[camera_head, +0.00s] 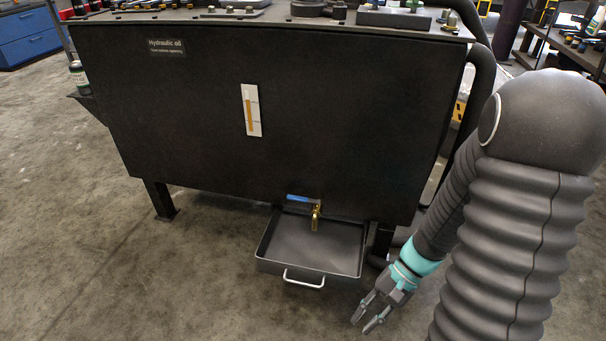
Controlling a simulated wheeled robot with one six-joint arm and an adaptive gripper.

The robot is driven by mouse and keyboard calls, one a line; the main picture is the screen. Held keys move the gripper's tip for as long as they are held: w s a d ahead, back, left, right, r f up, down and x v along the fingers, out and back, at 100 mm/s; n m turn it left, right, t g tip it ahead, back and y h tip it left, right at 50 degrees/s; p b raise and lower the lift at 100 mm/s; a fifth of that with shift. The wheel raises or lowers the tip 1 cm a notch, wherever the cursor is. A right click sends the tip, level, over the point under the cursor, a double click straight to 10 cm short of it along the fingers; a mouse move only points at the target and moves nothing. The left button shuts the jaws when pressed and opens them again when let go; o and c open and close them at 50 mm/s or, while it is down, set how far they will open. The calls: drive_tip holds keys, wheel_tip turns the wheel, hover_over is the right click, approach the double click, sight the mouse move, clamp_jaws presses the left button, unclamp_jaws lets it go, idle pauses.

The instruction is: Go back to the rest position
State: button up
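My gripper (366,325) is low at the lower right, to the right of and in front of the drain tray. Its two fingers point down and left and stand apart, with nothing visible between them. My arm comes down from the right side of the view, with a teal band just above the gripper. The gripper appears apart from the tray and the tank.
A large black hydraulic oil tank (200,110) fills the middle. A brass tap (316,218) with a blue handle (298,199) is over a grey tray (270,266) with a front handle (303,279). Open concrete floor (110,280) lies at left.

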drive_tip(key=w+d+r+n+t+h+p, duration=0.1)
drive_tip(key=d+r+n+t+h, duration=0.15)
drive_tip(key=r, duration=0.55)
drive_tip(key=d+r+n+t+h+p, duration=0.2)
drive_tip(key=r+t+h, duration=0.15)
drive_tip(key=r, duration=0.55)
wheel_tip(320, 180, up, 14)
drive_tip(key=s+a+n+t+h+p, duration=0.1)
drive_tip(key=s+a+n+t+p, duration=0.1)
drive_tip(key=t, duration=0.2)
drive_tip(key=shift+s+a+p, duration=0.2)
drive_tip(key=shift+s+p, duration=0.1)
drive_tip(key=shift+s, duration=0.05)
drive_tip(key=shift+f, duration=0.1)
idle(0.3)
